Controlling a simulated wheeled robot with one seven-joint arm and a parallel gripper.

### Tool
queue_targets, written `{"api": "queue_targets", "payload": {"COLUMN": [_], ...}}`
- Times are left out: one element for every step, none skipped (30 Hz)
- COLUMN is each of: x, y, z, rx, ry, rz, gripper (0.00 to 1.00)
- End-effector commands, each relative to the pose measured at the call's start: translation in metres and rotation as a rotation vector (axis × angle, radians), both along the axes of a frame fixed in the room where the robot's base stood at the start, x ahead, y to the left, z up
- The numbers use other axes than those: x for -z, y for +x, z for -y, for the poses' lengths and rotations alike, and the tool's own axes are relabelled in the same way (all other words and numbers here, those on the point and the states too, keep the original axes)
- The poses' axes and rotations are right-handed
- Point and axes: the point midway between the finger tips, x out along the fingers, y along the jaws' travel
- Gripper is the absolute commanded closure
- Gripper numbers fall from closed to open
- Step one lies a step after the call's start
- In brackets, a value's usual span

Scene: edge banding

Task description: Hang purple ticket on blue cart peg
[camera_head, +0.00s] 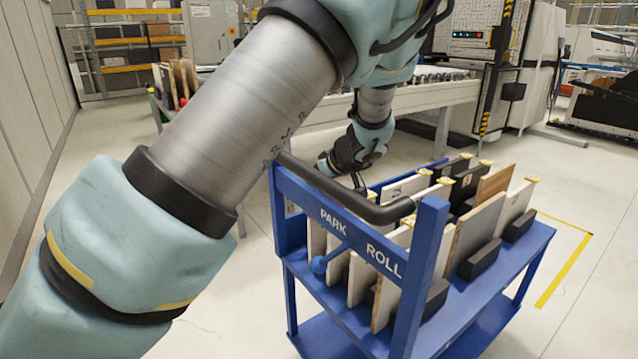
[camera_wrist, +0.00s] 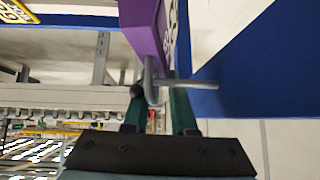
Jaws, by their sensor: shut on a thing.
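The blue cart (camera_wrist: 280,60) fills the right of the wrist view close by. In the head view my gripper (camera_head: 357,180) is beyond the blue cart (camera_head: 428,255); the ticket is not distinguishable there.
The cart holds several upright panels (camera_head: 480,235) between black blocks. A black handlebar (camera_head: 345,195) and a ball-ended lever (camera_head: 318,264) are on its near end. A roller conveyor (camera_head: 430,90) stands behind. Yellow tape (camera_head: 563,272) marks open floor at right.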

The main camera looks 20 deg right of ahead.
Motion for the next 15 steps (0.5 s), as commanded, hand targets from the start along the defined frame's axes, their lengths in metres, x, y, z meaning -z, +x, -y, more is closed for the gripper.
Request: {"api": "queue_targets", "payload": {"x": [-0.001, -0.001, 0.0, 0.0, 0.002, 0.004, 0.005, 0.006, 0.007, 0.007, 0.008, 0.009, 0.01, 0.01, 0.01], "y": [-0.001, -0.001, -0.001, -0.002, -0.002, -0.002, -0.002, -0.002, -0.002, -0.003, -0.003, -0.004, -0.004, -0.004, -0.004], "z": [-0.003, -0.005, -0.007, -0.009, -0.01, -0.01, -0.011, -0.012, -0.014, -0.015, -0.016, -0.017, -0.018, -0.018, -0.018], "rx": [0.001, 0.001, 0.001, 0.001, 0.001, 0.001, 0.001, 0.001, 0.001, 0.001, 0.001, 0.001, 0.001, 0.001, 0.001], "ry": [0.001, 0.001, 0.001, 0.0, -0.001, -0.001, -0.001, -0.001, -0.001, -0.001, -0.001, -0.001, -0.001, -0.001, -0.001], "rz": [0.0, 0.0, 0.0, -0.001, -0.001, 0.0, 0.0, 0.0, 0.0, 0.0, 0.0, 0.0, 0.0, 0.0, 0.0], "gripper": [1.0, 1.0, 1.0, 1.0, 1.0, 1.0, 1.0, 1.0, 1.0, 1.0, 1.0, 1.0, 1.0, 1.0, 1.0]}}
